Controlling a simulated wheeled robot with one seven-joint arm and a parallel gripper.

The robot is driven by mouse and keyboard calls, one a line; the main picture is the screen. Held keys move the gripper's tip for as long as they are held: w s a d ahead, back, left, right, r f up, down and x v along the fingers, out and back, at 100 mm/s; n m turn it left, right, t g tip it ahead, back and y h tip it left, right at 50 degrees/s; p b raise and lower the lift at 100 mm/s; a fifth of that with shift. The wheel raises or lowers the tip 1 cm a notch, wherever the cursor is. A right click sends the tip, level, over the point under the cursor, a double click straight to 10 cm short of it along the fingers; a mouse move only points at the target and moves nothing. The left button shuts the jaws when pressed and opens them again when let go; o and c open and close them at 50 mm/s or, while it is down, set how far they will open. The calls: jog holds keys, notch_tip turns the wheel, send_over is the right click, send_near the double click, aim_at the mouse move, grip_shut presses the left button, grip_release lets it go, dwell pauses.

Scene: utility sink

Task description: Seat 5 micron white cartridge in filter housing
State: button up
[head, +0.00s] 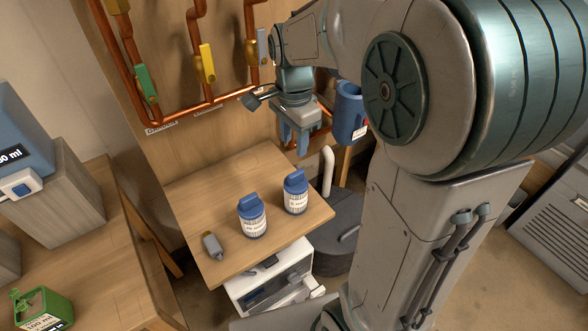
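Two cartridges with blue handled tops and white labelled bodies stand upright on the small wooden table: the nearer one (252,217) and one further right (295,193). Their label print is too small to tell which is the 5 micron one. A blue cylindrical vessel (349,113), which looks like the filter housing, is by the copper pipes at the back, partly hidden by my arm; its inside is not visible. My gripper (294,143) points down, above and behind the cartridges and left of the vessel. Its blue fingers are apart, with nothing visible between them.
A small grey object (212,246) lies at the table's (215,200) left edge. Copper pipes with green (146,83) and yellow (207,64) valve handles run along the wooden back panel. A white pipe (327,170) rises behind the table's right side. A white unit (270,283) sits below.

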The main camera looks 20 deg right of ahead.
aim_at(296, 172)
jog(key=shift+m, duration=0.3)
jog(key=f, duration=0.7)
jog(key=shift+w+d+f, duration=0.15)
jog(key=shift+w+f, duration=0.05)
jog(key=shift+w, duration=0.15)
jog(key=f, duration=0.3)
jog(key=f+p, duration=0.1)
jog(key=f, duration=0.1)
jog(key=shift+d, duration=0.25)
jog(key=shift+s, duration=0.1)
grip_shut()
